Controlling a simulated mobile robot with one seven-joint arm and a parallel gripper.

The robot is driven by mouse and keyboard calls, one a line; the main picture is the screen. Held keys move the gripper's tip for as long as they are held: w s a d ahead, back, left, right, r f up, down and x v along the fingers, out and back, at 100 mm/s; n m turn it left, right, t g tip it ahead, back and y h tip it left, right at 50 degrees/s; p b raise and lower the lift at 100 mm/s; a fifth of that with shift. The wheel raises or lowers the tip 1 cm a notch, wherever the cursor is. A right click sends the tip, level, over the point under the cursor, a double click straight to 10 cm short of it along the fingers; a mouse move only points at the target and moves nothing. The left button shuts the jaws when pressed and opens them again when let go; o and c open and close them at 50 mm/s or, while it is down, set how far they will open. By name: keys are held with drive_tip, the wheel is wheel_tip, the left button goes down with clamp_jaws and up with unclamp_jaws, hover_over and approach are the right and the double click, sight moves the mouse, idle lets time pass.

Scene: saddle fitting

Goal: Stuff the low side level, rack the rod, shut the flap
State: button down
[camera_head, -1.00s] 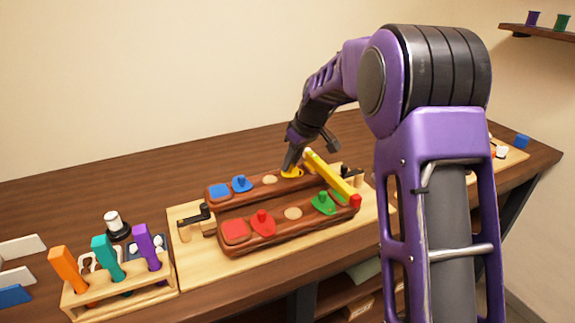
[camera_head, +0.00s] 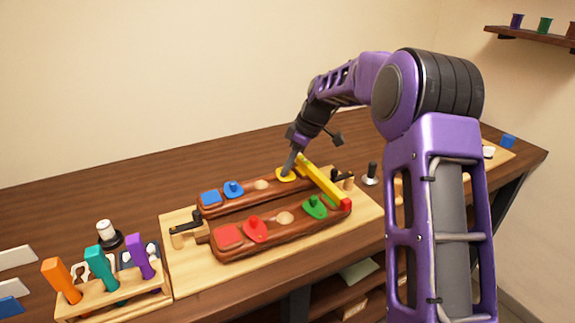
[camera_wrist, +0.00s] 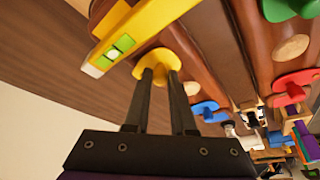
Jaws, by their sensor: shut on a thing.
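Two brown padded panels lie side by side on a pale board (camera_head: 185,272). The far panel (camera_head: 209,209) has blue and yellow flaps; the near panel (camera_head: 275,245) has red and green ones. My gripper (camera_head: 287,173) is shut on the yellow flap (camera_head: 281,178) at the far panel's right part; its fingers also hold it in the wrist view (camera_wrist: 160,68). A yellow level (camera_head: 325,182) with a red end lies across both panels' right ends. Its green vial (camera_wrist: 118,46) shows a pale bubble near the middle. I cannot tell which thing is the rod.
A wooden rack (camera_head: 115,303) at the front left holds orange (camera_head: 62,280), teal (camera_head: 101,268) and purple (camera_head: 140,257) handles. A black-knobbed post (camera_head: 371,173) stands right of the board. The back of the table is clear.

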drive_tip(key=shift+d+f, duration=0.1)
drive_tip(key=c, duration=0.8)
unclamp_jaws()
drive_tip(key=shift+o, duration=0.2)
drive_tip(key=p+v, duration=0.2)
drive_tip(key=v, duration=1.5)
drive_tip(key=shift+r+p, duration=0.25)
drive_tip(key=shift+p, duration=0.05)
drive_tip(key=shift+s, duration=0.1)
